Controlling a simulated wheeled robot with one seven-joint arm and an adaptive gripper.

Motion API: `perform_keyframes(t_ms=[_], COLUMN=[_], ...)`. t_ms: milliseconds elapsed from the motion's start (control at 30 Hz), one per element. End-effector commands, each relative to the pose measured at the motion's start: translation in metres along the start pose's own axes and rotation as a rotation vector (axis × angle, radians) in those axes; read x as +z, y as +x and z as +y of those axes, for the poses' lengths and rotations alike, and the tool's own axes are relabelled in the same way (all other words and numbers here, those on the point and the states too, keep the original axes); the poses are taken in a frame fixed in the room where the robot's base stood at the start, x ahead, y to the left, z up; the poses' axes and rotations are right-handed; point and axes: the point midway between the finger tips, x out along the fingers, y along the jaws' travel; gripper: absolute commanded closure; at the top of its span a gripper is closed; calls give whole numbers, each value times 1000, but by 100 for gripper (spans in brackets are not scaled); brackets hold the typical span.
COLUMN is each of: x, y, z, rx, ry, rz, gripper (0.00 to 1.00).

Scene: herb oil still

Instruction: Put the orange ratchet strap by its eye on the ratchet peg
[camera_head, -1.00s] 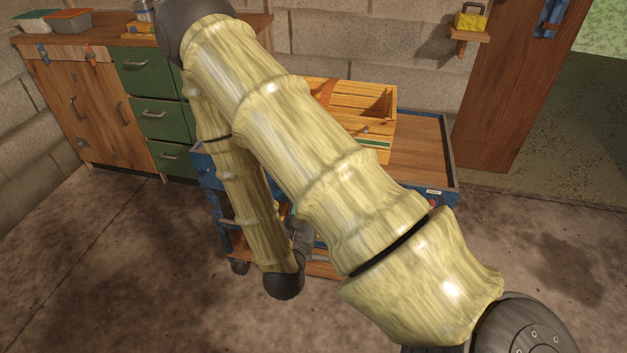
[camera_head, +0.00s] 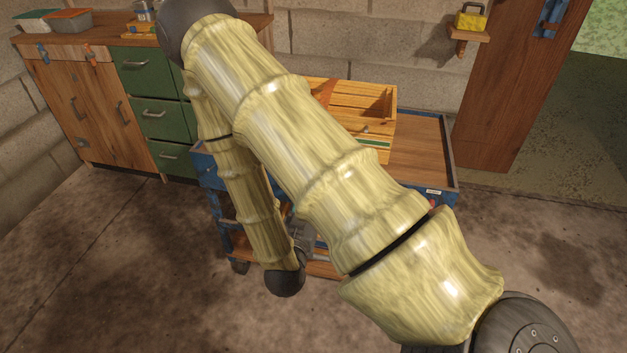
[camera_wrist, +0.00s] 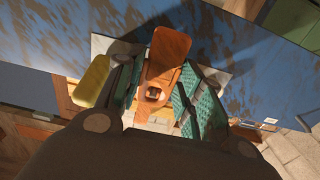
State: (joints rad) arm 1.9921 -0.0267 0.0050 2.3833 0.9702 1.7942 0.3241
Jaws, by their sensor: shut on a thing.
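My gripper (camera_wrist: 157,84) shows in the wrist view with its two green ribbed pads closed on an orange piece, which looks like the orange ratchet strap (camera_wrist: 168,47). A dark opening shows in the orange piece between the pads. In the head view my arm covers the gripper and the held strap. I cannot pick out the ratchet peg for certain in either view.
A blue-framed cart (camera_head: 452,160) carries a wooden crate (camera_head: 378,97). A worn blue surface (camera_wrist: 235,50) and a yellow piece (camera_wrist: 90,80) lie close to the gripper. Green drawers (camera_head: 150,75) stand left. A yellow box (camera_head: 470,18) sits on a wall shelf.

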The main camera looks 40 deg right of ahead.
Motion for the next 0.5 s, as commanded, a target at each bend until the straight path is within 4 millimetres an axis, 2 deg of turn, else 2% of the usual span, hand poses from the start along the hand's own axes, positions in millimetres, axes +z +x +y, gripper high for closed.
perform_keyframes(t_ms=[500], x=[0], y=[6], z=[0], rx=[0], ry=[0], rz=[0], gripper=[86])
